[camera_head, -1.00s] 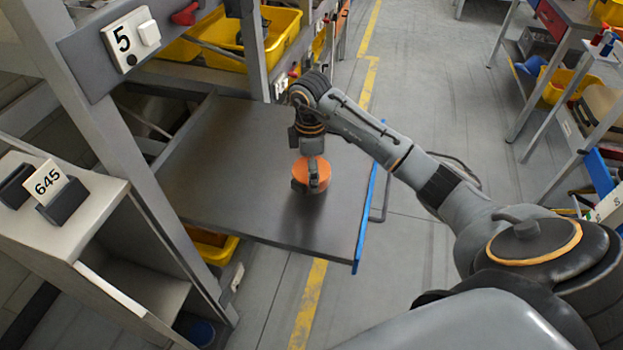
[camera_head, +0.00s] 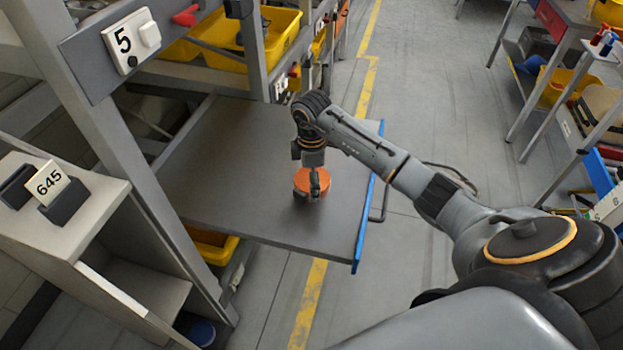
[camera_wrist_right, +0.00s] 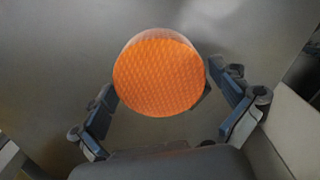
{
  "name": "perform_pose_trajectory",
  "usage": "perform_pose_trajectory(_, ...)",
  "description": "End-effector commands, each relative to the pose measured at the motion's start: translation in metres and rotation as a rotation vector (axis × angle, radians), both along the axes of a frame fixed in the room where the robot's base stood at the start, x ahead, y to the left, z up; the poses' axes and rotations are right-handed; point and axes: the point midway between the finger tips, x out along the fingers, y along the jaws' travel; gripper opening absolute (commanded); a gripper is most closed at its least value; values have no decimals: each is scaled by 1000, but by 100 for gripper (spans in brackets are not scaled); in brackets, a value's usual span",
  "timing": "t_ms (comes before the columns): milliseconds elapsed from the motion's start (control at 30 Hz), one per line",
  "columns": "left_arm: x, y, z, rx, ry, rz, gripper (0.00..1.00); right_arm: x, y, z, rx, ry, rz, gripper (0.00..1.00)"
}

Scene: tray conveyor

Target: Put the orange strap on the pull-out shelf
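The orange strap (camera_head: 303,184), a round roll, is on the dark pull-out shelf (camera_head: 250,135), near the shelf's middle right. My right gripper (camera_head: 314,178) comes down over it from above, with one finger in front of the roll. In the right wrist view the strap (camera_wrist_right: 158,78) shows its round textured top between the fingers of my right gripper (camera_wrist_right: 172,90). The fingers are spread, with a clear gap on the right side and a narrow one on the left. My left gripper is not in view.
The shelf has a blue front edge (camera_head: 366,205) and a handle on its right; its surface around the strap is clear. A grey rack post (camera_head: 120,140) stands left. Yellow bins (camera_head: 268,38) sit behind. A stand with a 645 sign (camera_head: 50,182) is at the left.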

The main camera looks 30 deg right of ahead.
Motion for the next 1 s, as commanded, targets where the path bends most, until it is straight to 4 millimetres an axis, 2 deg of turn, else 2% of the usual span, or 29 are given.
perform_pose_trajectory(233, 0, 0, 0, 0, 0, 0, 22, 0, 0, 1, 0, 0, 0, 100)
perform_pose_trajectory(367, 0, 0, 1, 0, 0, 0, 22, 1, 0, 10, 1, -3, 0, 100)
perform_pose_trajectory(467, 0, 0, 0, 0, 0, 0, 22, 1, 0, 25, 0, -5, 1, 100)
perform_pose_trajectory(800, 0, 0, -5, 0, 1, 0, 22, 1, 0, 97, -1, -4, 0, 100)
perform_pose_trajectory(1000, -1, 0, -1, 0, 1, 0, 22, 1, 0, 120, 0, -1, 1, 100)
